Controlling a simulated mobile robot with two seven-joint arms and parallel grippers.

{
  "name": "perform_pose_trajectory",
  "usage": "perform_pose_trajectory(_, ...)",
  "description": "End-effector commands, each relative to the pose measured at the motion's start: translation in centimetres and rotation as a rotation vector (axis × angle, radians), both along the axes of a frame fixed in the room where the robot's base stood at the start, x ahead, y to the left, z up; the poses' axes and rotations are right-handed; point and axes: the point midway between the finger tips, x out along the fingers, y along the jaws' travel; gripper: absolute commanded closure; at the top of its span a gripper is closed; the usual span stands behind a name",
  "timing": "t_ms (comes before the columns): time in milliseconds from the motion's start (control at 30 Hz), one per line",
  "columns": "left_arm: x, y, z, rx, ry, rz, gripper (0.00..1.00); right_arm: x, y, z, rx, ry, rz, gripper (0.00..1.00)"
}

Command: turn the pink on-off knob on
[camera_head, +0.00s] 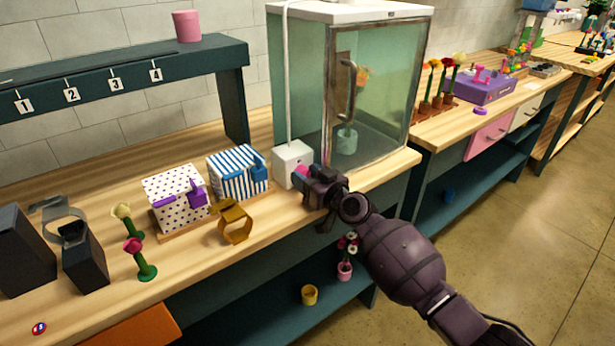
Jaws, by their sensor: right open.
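The pink knob (302,172) shows as a small pink patch on the white box (289,154), which stands on the bench at the left front of the glass cabinet. A white cord runs up from this box. My right gripper (306,186) is open at the front of the box, with its fingers close to the knob. The gripper hides most of the knob, and I cannot tell whether they touch or which way the knob is turned. My left gripper is not in view.
The glass cabinet (395,95) with a handled door stands right behind my gripper. Two flowers stand near the bench front. An orange drawer (135,330) is below.

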Motion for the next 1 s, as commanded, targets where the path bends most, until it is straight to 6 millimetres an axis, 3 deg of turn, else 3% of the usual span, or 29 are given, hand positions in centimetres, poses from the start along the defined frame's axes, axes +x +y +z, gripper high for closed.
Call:
perform_pose_trajectory(200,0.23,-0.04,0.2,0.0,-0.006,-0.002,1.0,0.0,0.0,0.03,0.0,0.0,0.0,0.52)
perform_pose_trajectory(433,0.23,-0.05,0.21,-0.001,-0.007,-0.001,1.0,-0.01,-0.01,0.01,0.0,0.0,0.0,0.85)
perform_pose_trajectory(1000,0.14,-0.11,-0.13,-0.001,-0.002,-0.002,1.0,-0.01,-0.05,-0.05,0.101,0.074,-0.001,0.85)
